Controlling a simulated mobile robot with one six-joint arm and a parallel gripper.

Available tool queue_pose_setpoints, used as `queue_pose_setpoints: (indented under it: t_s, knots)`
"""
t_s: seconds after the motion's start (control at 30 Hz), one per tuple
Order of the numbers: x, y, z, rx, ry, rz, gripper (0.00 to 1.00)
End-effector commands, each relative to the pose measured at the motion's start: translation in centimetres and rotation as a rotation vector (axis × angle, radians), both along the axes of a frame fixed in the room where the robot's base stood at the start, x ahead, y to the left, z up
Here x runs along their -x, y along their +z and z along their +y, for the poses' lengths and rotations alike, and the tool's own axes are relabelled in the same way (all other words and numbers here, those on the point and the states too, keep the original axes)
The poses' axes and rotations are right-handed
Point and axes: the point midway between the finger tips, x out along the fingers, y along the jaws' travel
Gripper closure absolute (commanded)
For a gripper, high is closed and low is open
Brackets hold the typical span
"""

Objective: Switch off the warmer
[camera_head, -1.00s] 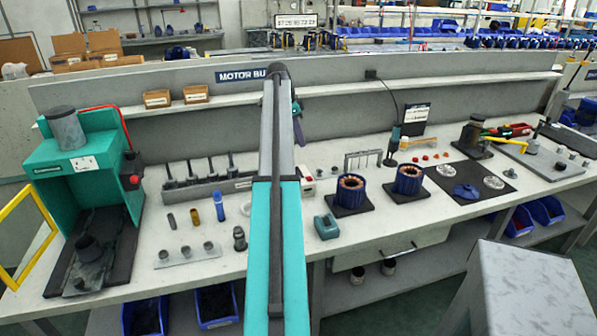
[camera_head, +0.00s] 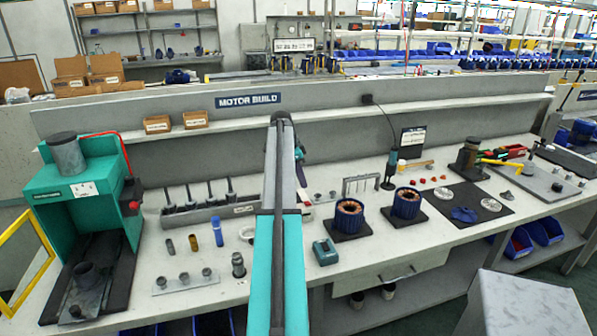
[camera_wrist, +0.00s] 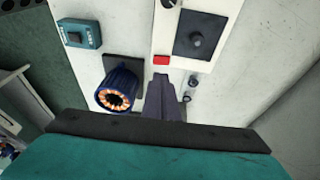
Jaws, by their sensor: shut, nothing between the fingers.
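The warmer (camera_wrist: 217,62) is a pale box in the wrist view with a dark square plate (camera_wrist: 187,37), a knob-like piece on the plate and a dark dial at the top edge. Its red switch (camera_wrist: 161,60) sits near the plate's lower left corner. My gripper (camera_wrist: 161,77) is shut and empty, its dark fingertips just below the red switch in the picture. I cannot tell whether they touch it. In the head view my arm hides most of the warmer and the fingertips.
A blue wound stator (camera_wrist: 117,90) stands close left of my fingers. A teal box (camera_wrist: 80,34) lies further left. In the head view, two stators (camera_head: 348,217) stand right of my arm, and a grey rack (camera_head: 207,213) and a teal press (camera_head: 85,195) stand left.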

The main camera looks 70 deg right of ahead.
Motion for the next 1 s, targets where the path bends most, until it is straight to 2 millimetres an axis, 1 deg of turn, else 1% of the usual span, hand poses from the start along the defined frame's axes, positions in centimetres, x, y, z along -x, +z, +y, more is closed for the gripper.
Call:
queue_pose_setpoints:
  t_s: [0.23, 0.5, 0.7, 1.0]
  knots:
    - [0.9, -2.9, -0.3, -0.001, 0.0, 0.001, 1.0]
    - [1.1, -5.6, 0.2, -0.001, 0.0, 0.001, 1.0]
    - [1.2, -6.5, 0.3, 0.001, 0.0, -0.001, 1.0]
    - [1.1, -6.7, 0.3, 0.0, 0.001, 0.0, 1.0]
